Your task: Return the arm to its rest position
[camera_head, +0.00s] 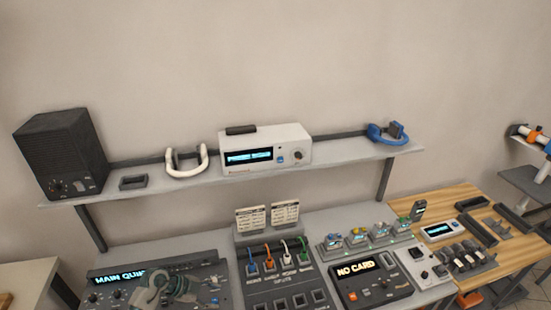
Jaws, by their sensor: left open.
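My left gripper (184,288) is low in the head view, at the bottom left. It is open, with nothing seen between its fingers. It shows in front of the dark mixer panel (118,284), whose screen reads "MAIN" and a partly covered word. I cannot tell how far above the panel it is. My grey arm hides part of the panel's middle. My right gripper is not in view.
A wall shelf (200,181) holds a black speaker (62,153), white headphones (187,163), a white display unit (265,150) and blue headphones (388,133). Below are a patch panel (285,292) with coloured cables and a "NO CARD" device (370,281). A wooden table (440,202) stands right.

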